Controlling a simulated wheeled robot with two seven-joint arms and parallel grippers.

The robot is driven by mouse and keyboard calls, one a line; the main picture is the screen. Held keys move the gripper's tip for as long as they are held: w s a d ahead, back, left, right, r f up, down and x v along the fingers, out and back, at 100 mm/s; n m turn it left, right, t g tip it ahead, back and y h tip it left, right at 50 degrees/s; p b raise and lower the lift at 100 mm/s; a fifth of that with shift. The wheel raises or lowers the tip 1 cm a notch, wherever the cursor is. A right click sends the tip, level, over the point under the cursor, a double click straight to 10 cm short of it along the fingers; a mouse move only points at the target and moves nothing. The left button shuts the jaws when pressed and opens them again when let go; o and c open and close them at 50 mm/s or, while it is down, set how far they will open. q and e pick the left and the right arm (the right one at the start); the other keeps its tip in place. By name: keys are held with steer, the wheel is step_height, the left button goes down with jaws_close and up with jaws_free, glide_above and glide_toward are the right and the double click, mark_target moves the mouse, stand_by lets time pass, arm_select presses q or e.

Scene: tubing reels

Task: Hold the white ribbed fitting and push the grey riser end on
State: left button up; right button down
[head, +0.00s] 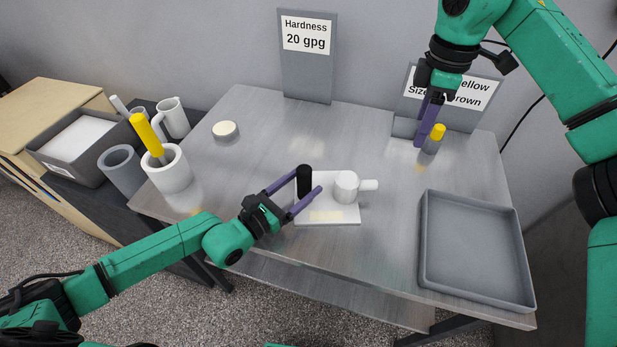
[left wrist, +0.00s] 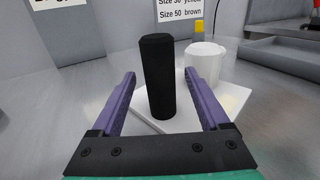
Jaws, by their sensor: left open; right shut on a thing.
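A white fitting (head: 347,187) with a stub to its right stands on a small white plate (head: 345,215); ribs cannot be made out. A black upright cylinder (head: 304,184) stands beside it on the plate's left part. My left gripper (head: 308,180) is open, with its fingers on either side of the black cylinder; the left wrist view shows gaps between the cylinder (left wrist: 159,75) and both fingers. My right gripper (head: 428,125) is at the back right, shut on a grey piece with a yellow top (head: 438,132), partly hidden by the fingers.
A grey tray (head: 428,245) lies empty at the right. A cream disc (head: 225,129) lies at back left. A white cup with a yellow-handled item (head: 170,175), a grey cylinder (head: 122,172) and a white jug (head: 174,118) stand at left. Signs (head: 306,70) stand at the back.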

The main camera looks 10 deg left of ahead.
mark_target(336, 184)
arm_select(q)
steer(key=x, duration=0.4)
steer(key=shift+d, duration=0.1)
jaws_close()
stand_by(0.4)
